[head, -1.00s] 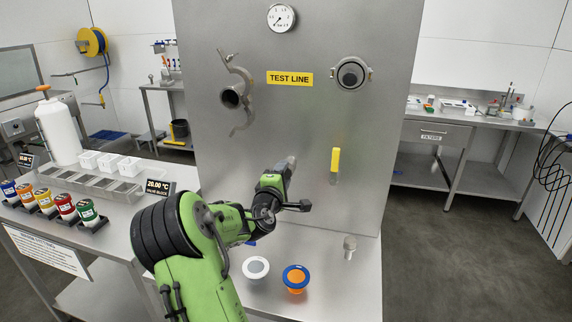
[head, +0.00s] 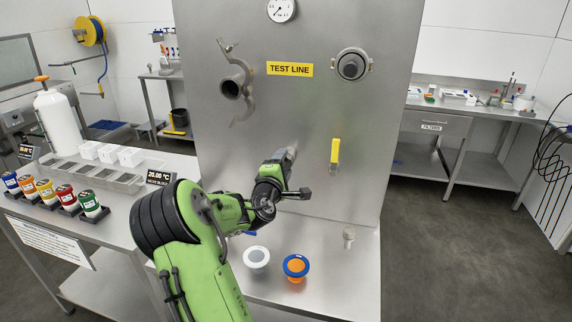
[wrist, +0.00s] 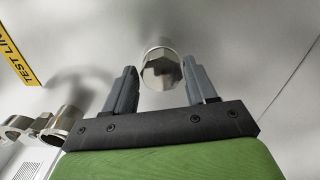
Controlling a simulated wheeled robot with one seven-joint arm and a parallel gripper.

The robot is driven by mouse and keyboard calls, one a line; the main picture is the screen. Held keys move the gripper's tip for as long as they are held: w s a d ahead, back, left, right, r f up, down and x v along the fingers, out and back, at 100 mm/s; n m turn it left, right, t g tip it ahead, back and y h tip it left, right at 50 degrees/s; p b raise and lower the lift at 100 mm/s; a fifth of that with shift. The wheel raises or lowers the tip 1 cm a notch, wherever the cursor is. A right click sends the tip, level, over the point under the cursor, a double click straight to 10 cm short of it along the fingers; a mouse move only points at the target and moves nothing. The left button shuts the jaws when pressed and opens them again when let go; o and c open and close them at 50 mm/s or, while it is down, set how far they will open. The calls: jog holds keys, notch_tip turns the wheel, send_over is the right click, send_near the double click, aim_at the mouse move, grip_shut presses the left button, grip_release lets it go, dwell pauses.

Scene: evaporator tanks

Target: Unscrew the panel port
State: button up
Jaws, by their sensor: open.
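A shiny hex-headed metal port (wrist: 162,70) juts from the steel panel (head: 225,130). In the wrist view it lies between the two dark fingers of my gripper (wrist: 163,78). The fingers are spread, with a visible gap on each side of the hex head. My gripper does not hold it. In the head view my green arm (head: 232,212) reaches to the panel below the yellow TEST LINE label (head: 290,69). There the arm hides the port, and the fingertips are hard to make out.
An open pipe stub with a clamp (head: 231,88) and a capped round port (head: 351,65) are on the panel above. A yellow-handled valve (head: 335,152) is to the right.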

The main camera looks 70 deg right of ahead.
jog(key=m+b, duration=1.2)
jog(key=m, duration=1.3)
jog(key=shift+s+b, duration=0.1)
jog(key=shift+b, duration=0.25)
jog(key=m, duration=0.4)
jog(key=c, duration=1)
jog(key=shift+n, duration=0.8)
grip_shut()
jog(key=n+p, duration=0.1)
jog(key=n, duration=0.2)
jog(key=shift+n, duration=0.3)
